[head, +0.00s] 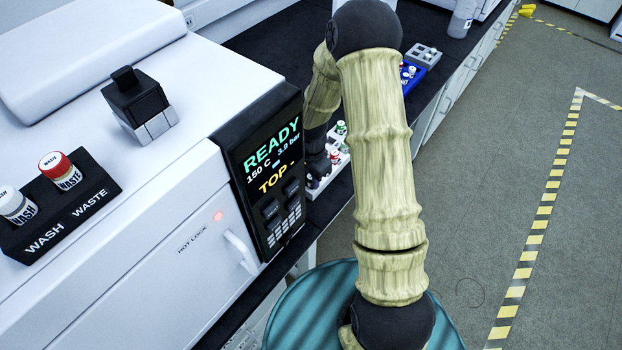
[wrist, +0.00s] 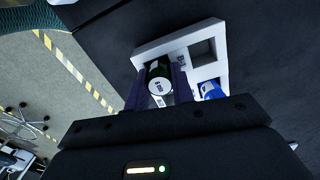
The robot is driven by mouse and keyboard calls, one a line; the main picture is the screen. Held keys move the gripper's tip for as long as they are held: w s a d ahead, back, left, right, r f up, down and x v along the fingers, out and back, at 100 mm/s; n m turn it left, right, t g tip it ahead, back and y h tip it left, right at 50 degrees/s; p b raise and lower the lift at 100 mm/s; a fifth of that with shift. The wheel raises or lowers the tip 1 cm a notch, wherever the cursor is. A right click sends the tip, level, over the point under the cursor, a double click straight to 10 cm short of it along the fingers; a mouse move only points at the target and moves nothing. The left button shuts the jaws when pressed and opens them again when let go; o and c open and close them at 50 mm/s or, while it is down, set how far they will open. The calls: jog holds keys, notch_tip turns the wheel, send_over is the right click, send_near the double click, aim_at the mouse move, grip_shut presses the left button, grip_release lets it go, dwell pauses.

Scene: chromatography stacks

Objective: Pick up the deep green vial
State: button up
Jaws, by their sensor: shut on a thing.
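The deep green vial (wrist: 158,72) shows in the wrist view with a pale, marked round end facing the camera and a dark green body behind it. My gripper (wrist: 157,86) is shut on it, one finger on each side. The vial overlaps the white rack (wrist: 202,28) in the picture; I cannot tell whether its lower end is still in a hole. In the head view, my gripper (head: 319,170) is low beside the white rack (head: 322,186), largely hidden by my arm, and the held vial cannot be made out.
A blue vial (wrist: 211,90) stands close to the right of the held one. Other vials (head: 341,128) with green and red show by the rack. The instrument with its READY panel (head: 270,165) stands close left. A blue rack (head: 411,76) and grey rack (head: 423,55) are farther back.

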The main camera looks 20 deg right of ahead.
jog(key=shift+r, duration=0.55)
notch_tip(320, 180, up, 2)
jog(key=shift+r, duration=0.1)
jog(key=w+d+b, duration=0.2)
jog(key=w+d, duration=0.2)
jog(key=d, duration=1.3)
jog(key=shift+d+b, duration=0.25)
jog(key=shift+b, duration=0.05)
jog(key=shift+w, duration=0.1)
